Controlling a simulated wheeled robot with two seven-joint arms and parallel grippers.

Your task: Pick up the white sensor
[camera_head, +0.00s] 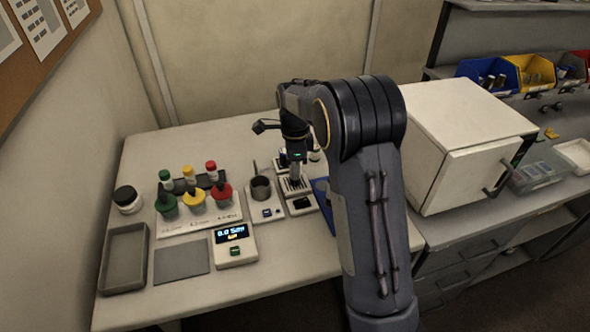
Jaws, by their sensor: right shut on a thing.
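My right gripper (296,172) points down over a small white slotted holder (298,187) near the middle of the table. It is shut on a small pale piece that looks like the white sensor; the fingers and my arm hide most of it. I cannot tell whether the piece still touches the holder. My left gripper is not in view.
Left of the holder stand a dark cup on a white device (267,213), green, yellow and red flasks (194,199), a scale (234,246), a grey tray (123,258) and a jar (127,199). A white cabinet (465,145) stands right. My arm hides part of the table.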

